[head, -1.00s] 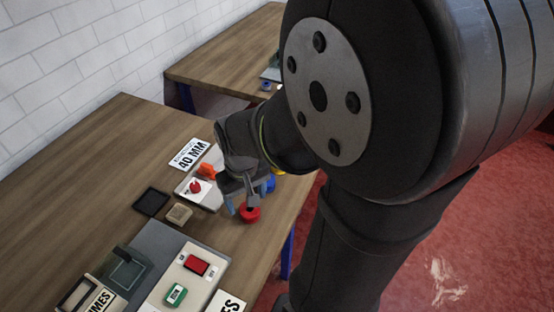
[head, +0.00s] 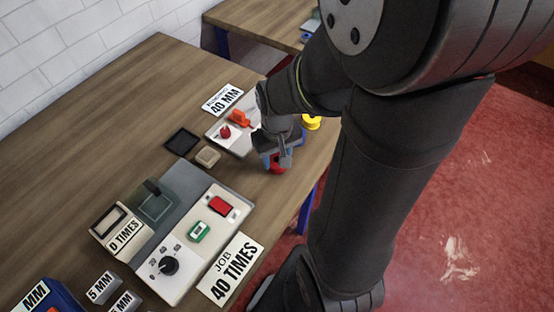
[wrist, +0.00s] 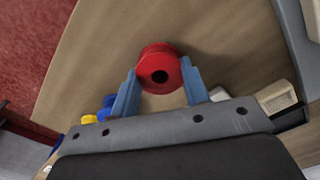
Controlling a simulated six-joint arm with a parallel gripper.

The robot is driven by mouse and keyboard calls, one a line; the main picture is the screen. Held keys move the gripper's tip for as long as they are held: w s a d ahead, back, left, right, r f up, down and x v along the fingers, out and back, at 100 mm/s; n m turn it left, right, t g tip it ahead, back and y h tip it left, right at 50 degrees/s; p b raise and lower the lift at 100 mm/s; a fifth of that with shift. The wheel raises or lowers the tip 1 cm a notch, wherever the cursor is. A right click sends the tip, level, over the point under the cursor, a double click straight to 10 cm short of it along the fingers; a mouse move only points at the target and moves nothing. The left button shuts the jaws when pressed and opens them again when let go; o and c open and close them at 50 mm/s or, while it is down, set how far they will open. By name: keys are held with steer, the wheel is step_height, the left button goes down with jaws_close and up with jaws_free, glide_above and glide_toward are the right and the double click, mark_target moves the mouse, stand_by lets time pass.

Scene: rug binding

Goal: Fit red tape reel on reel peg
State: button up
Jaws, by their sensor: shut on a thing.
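The red tape reel (wrist: 158,56) is between the two blue fingers of my gripper (wrist: 158,85) in the wrist view, with its dark centre hole facing the camera. In the head view the reel (head: 277,168) shows low under my gripper (head: 276,158), close over the table near its right edge. I cannot tell whether it touches the table. A small white plate (head: 222,134) with a red knob and an orange part stands just left of my gripper. I cannot make out which part is the reel peg.
A yellow reel (head: 311,122) is right of my gripper; yellow and blue reels show at left in the wrist view (wrist: 89,119). A control panel (head: 185,262) with red and green buttons and a dial stands nearer. A black tray (head: 182,141) and tan block (head: 207,156) lie left. Bare wood (head: 90,150) is free.

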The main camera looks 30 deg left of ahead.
steer(key=shift+r, duration=0.1)
steer(key=shift+r, duration=0.5)
step_height(320, 180, up, 3)
steer(key=shift+f, duration=0.15)
steer(key=w+d+r, duration=0.3)
steer(key=d+r, duration=0.4)
steer(key=d, duration=0.3)
steer(key=w+a, duration=0.9)
steer(key=a, duration=0.4)
steer(key=w+a, duration=0.9)
steer(key=a, duration=0.4)
steer(key=shift+a, duration=0.25)
steer(key=shift+f, duration=0.1)
steer(key=shift+f, duration=2.8)
steer(key=shift+f, duration=1.85)
